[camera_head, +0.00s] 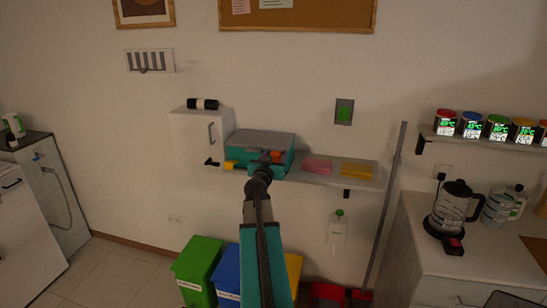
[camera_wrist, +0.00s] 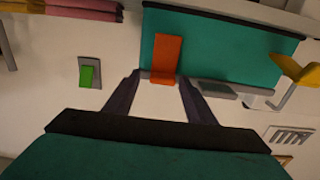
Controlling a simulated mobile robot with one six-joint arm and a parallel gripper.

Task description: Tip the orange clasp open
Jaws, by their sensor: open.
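The teal box with a grey lid (camera_head: 262,139) sits on the wall shelf in the head view. Its orange clasp (camera_head: 278,157) shows on the front, partly hidden by my gripper (camera_head: 264,163). In the wrist view, which looks upside down, the orange clasp (camera_wrist: 166,55) lies against the teal front (camera_wrist: 220,45). My gripper (camera_wrist: 160,82) is open and empty, its two fingers pointing at the clasp. The clasp's end shows between the fingertips; I cannot tell if they touch it. A yellow clasp (camera_wrist: 300,72) sits at the box's other end, sticking out; it also shows in the head view (camera_head: 230,165).
A white cabinet (camera_head: 190,140) stands left of the box. Pink (camera_head: 318,165) and yellow (camera_head: 357,170) folded cloths lie on the shelf to the right. A green switch (camera_head: 344,112) is on the wall above. Several coloured bins (camera_head: 202,265) stand below. A grey pole leans right.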

